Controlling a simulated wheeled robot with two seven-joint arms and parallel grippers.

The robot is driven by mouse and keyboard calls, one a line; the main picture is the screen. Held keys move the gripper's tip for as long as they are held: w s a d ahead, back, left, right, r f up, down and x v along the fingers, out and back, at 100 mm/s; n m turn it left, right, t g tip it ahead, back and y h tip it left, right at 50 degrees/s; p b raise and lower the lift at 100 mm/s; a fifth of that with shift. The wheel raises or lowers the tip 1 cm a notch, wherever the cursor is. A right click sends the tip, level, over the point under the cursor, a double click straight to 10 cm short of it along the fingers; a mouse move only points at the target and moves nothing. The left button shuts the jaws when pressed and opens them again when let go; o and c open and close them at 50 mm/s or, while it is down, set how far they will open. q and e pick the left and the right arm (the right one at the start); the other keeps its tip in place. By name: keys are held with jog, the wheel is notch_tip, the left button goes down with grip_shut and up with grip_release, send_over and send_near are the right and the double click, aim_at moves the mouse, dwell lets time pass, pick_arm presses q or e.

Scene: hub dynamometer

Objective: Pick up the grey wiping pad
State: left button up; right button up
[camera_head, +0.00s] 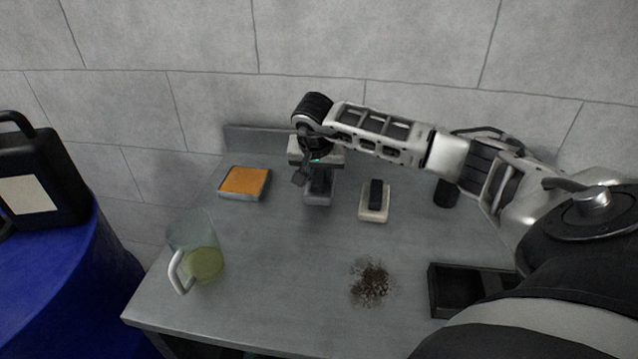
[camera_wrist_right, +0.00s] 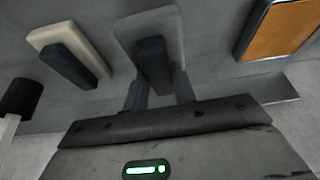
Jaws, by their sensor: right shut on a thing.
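The grey wiping pad (camera_head: 317,200), a grey block with a dark handle, is at the back middle of the grey table. My right gripper (camera_head: 319,172) points down over it and is shut on its handle. The right wrist view shows the pad's light grey base (camera_wrist_right: 148,22) and dark handle (camera_wrist_right: 154,62), with the handle between the two fingers of the right gripper (camera_wrist_right: 160,92). The gripper partly hides the pad in the head view. I cannot tell whether its base touches the table. My left gripper is not in view.
A cream pad with black handle (camera_head: 374,205) sits just right, an orange pad in a tray (camera_head: 245,182) left. In front are a jug with green liquid (camera_head: 205,262), dark crumbs (camera_head: 370,283) and a black compartment tray (camera_head: 455,288). A dark cylinder (camera_head: 446,194) stands behind right.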

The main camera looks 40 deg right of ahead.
jog(key=s+a+r+b, duration=0.1)
jog(key=s+a+r, duration=0.8)
jog(key=a+r, duration=0.1)
jog(key=shift+s+b, duration=0.3)
jog(key=shift+s, duration=0.1)
jog(key=shift+o, duration=0.5)
jog(key=shift+r, duration=0.1)
